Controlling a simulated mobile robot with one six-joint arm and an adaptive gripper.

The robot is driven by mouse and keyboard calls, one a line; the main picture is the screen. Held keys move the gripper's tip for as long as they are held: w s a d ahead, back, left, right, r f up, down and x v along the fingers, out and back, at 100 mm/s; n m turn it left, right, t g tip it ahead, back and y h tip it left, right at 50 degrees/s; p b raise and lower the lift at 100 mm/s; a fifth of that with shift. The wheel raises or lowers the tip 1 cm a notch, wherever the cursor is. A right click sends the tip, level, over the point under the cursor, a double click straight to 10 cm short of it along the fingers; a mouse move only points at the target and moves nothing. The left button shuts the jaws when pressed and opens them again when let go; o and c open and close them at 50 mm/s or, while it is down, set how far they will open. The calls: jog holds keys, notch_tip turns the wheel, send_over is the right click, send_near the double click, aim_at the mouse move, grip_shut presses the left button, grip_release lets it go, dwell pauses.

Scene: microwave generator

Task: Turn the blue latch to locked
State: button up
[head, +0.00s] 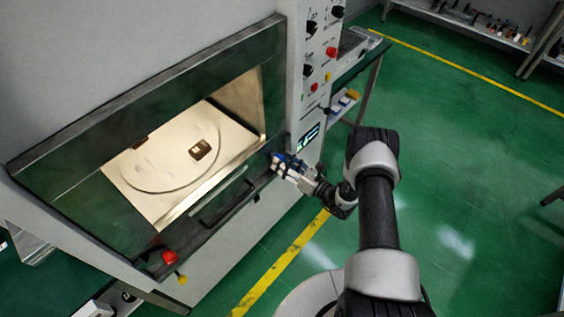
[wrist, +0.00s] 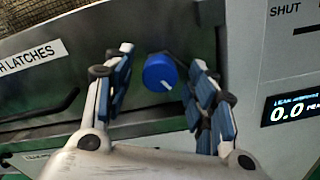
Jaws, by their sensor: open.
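The blue latch (wrist: 160,72) is a round knob with a white pointer line, on the grey metal front under the chamber opening. In the wrist view its pointer slants toward the lower right. My gripper (wrist: 158,66) is open, one blue-padded finger on each side of the knob. A gap shows between the knob and both fingers, and the knob's lower edge is clear. In the head view my gripper (head: 282,163) is at the right end of the lower door frame, and I cannot separate the latch from the blue pads there.
A red knob (head: 169,257) sits at the frame's left end, with a dark handle (head: 222,207) between. A lit display (wrist: 293,108) is right of my gripper; a "LATCHES" label (wrist: 32,60) is left. The chamber (head: 180,165) is lit. Green floor (head: 450,180) is clear at right.

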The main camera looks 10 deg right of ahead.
jog(key=shift+w+a, duration=0.4)
jog(key=shift+w, duration=0.15)
jog(key=shift+c, duration=0.5)
jog(key=c, duration=1)
jog(key=shift+o, duration=0.2)
